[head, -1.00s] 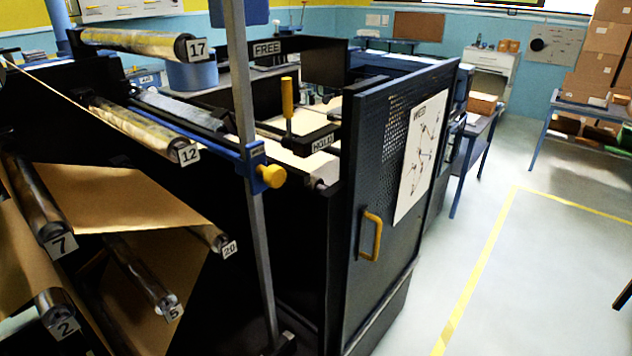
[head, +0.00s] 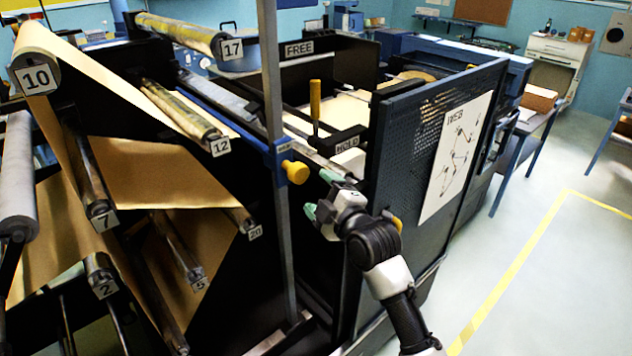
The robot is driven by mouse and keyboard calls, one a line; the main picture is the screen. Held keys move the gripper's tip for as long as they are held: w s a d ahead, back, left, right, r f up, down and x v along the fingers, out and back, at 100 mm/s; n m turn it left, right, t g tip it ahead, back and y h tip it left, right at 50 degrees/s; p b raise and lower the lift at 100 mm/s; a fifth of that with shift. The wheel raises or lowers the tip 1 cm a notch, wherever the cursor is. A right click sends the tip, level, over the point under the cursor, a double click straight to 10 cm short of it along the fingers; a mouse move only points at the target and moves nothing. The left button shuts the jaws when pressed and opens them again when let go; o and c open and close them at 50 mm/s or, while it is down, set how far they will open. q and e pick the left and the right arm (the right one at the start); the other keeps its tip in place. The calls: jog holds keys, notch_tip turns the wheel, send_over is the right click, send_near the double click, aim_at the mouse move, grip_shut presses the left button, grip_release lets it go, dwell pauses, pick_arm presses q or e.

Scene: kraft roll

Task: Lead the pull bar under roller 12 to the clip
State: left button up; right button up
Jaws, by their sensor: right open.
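Roller 12 (head: 190,118) is a shiny roller at the upper left, with its number plate facing me. A brown paper web (head: 95,72) slopes from roller 10 (head: 38,60) down towards it, and some paper shows just behind and beside its end. I cannot pick out the pull bar or the clip with certainty. My right gripper (head: 317,194), with pale green fingertips, is open and empty, to the right of the yellow knob (head: 296,172) on the upright post. My left gripper is out of view.
The grey post (head: 273,85) stands between roller 12 and my right gripper. A dark perforated door (head: 425,130) with a web diagram is at the right. A yellow-handled lever (head: 315,100) stands by the HOLD label. Rollers 17 (head: 185,35), 7, 2, 5 and 20 surround. Open floor lies right.

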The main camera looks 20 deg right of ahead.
aim_at(302, 176)
jog(key=w+b, duration=0.1)
jog(key=w, duration=0.2)
jog(key=w+a+b, duration=0.1)
jog(key=w, duration=0.2)
jog(key=w+a+b, duration=0.1)
jog(key=w, duration=0.2)
jog(key=shift+f, duration=0.2)
jog(key=shift+w+a+r+b, duration=0.1)
jog(key=shift+w+b, duration=0.25)
jog(key=shift+w, duration=0.35)
